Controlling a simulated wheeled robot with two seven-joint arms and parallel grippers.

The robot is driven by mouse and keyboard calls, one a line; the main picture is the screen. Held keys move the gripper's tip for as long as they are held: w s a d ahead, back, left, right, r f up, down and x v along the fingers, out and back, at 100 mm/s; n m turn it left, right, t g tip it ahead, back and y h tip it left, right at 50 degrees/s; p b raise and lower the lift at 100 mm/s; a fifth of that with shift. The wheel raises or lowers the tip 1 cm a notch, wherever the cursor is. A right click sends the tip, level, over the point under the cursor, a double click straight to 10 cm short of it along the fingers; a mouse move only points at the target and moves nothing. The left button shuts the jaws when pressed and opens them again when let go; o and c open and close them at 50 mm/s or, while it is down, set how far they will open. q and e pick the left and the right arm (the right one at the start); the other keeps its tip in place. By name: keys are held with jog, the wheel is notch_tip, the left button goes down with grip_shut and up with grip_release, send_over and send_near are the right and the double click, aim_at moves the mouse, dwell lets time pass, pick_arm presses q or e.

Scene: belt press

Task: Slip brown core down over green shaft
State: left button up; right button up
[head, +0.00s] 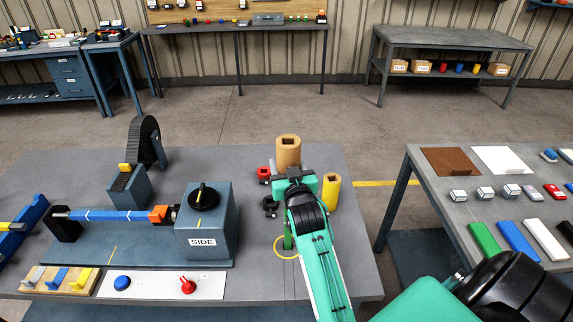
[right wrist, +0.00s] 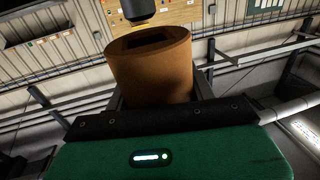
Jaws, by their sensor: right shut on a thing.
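The brown core (head: 288,150) is a thick tan-brown cylinder with a dark square-looking hole in its top. My right gripper (head: 290,171) is shut on it, and it stands upright above the table's back part. In the right wrist view the core (right wrist: 152,72) sits between my dark fingers. A thin green upright piece, seemingly the green shaft (head: 287,239), shows just left of my right forearm, inside a yellow ring on the table. The arm hides part of it. The core is beyond the shaft in the picture, apart from it. My left gripper is not in view.
The grey-blue SIDE block (head: 207,225) with a black knob stands further left. A second table (head: 450,210) is at right.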

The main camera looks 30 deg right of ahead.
jog(key=shift+f+b, duration=1.1)
jog(key=shift+f, duration=0.9)
dwell(0.5)
jog(key=b, duration=0.8)
send_over(289, 232)
jog(key=x, duration=0.3)
notch_tip(289, 232, down, 12)
dwell(0.9)
jog(key=shift+w+f, duration=0.1)
jog(key=shift+w, duration=0.05)
notch_tip(289, 232, down, 9)
jog(key=b, duration=0.4)
jog(key=shift+r+b, duration=0.25)
jog(key=shift+b, duration=0.05)
dwell(1.1)
dwell(0.4)
